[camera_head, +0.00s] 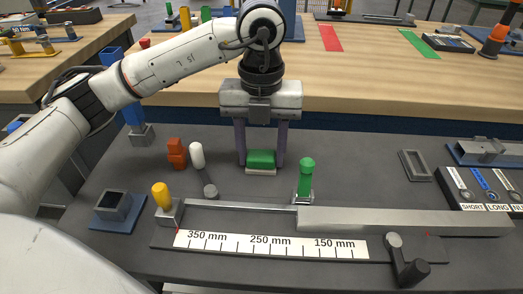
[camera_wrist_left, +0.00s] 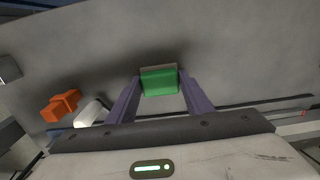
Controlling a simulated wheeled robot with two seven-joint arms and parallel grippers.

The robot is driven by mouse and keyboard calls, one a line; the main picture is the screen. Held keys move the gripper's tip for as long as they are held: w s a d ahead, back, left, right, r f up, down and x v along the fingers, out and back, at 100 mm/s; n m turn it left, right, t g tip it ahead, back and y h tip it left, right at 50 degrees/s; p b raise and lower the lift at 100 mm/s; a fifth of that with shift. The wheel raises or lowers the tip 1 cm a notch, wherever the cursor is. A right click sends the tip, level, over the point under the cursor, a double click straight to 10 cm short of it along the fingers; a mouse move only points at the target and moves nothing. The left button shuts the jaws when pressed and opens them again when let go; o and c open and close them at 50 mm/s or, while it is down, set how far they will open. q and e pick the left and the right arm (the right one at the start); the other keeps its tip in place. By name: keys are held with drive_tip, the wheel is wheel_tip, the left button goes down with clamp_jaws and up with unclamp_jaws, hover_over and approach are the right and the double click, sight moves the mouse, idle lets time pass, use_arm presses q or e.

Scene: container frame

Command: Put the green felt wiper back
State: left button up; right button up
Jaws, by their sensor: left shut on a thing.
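The green felt wiper (camera_head: 261,160) is a green block with a pale strip along its lower edge. My left gripper (camera_head: 261,158) has one finger on each side of it and is shut on it. In the left wrist view the wiper (camera_wrist_left: 159,81) sits between the two purple fingertips (camera_wrist_left: 160,88). It is at or just above the dark grey table top; I cannot tell whether it touches. My right gripper is not in view.
An orange part (camera_head: 177,153) and a white-capped lever (camera_head: 198,160) stand left of the wiper. A green-handled post (camera_head: 306,178) stands to its right. A ruled bar (camera_head: 270,244) lies in front. An empty grey frame (camera_head: 414,165) lies farther right.

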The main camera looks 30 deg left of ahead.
sight(262, 154)
use_arm(q)
drive_tip(key=shift+f, duration=0.1)
drive_tip(key=o, duration=1)
drive_tip(key=shift+r, duration=0.2)
wheel_tip(262, 154, up, 12)
drive_tip(key=shift+p, duration=1.2)
